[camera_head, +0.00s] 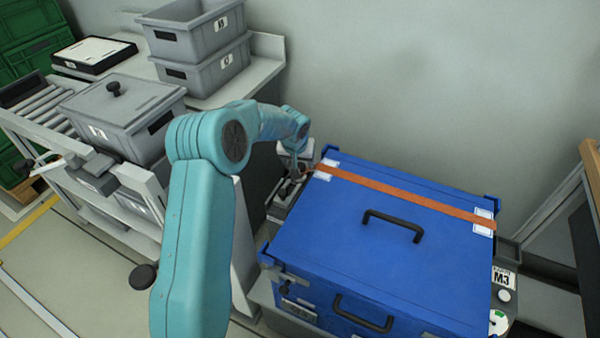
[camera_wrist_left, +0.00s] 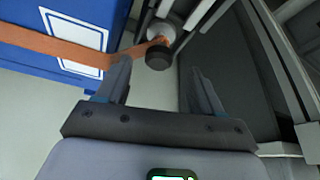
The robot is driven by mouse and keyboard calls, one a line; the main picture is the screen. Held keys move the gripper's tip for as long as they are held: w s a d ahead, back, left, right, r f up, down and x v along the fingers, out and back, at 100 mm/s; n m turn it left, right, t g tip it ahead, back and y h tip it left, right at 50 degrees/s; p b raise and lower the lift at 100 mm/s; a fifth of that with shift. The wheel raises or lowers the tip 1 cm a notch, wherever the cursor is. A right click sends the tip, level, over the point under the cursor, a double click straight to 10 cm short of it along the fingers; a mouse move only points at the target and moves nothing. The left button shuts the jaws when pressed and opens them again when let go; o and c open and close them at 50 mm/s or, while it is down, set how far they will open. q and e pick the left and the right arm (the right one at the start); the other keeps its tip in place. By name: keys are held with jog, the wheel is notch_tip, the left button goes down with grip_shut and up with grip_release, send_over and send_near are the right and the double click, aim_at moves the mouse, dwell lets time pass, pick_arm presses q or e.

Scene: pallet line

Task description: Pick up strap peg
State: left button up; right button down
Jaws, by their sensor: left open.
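A dark round peg (camera_wrist_left: 158,56), which looks like the strap peg, shows at the top middle of the left wrist view, with the end of the orange strap (camera_wrist_left: 60,45) beside it. My left gripper (camera_wrist_left: 158,78) is open, its two fingers spread below and to either side of the peg; it is not closed on it. In the head view my left gripper (camera_head: 292,180) is at the left end of the strap (camera_head: 400,194), by the blue case's back left corner. The peg is hard to make out there. My right gripper is not in view.
The blue case (camera_head: 340,240) has a black handle on its lid (camera_head: 392,224). A lidded grey bin (camera_head: 125,105) stands on rollers at left. Stacked grey bins (camera_head: 205,75) and a flat black-and-white box (camera_head: 95,55) stand behind. Bare wall lies beyond the case.

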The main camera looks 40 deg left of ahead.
pick_arm(q)
jog(key=x, duration=0.3)
jog(key=shift+r, duration=0.15)
grip_shut()
jog(key=shift+w, duration=0.1)
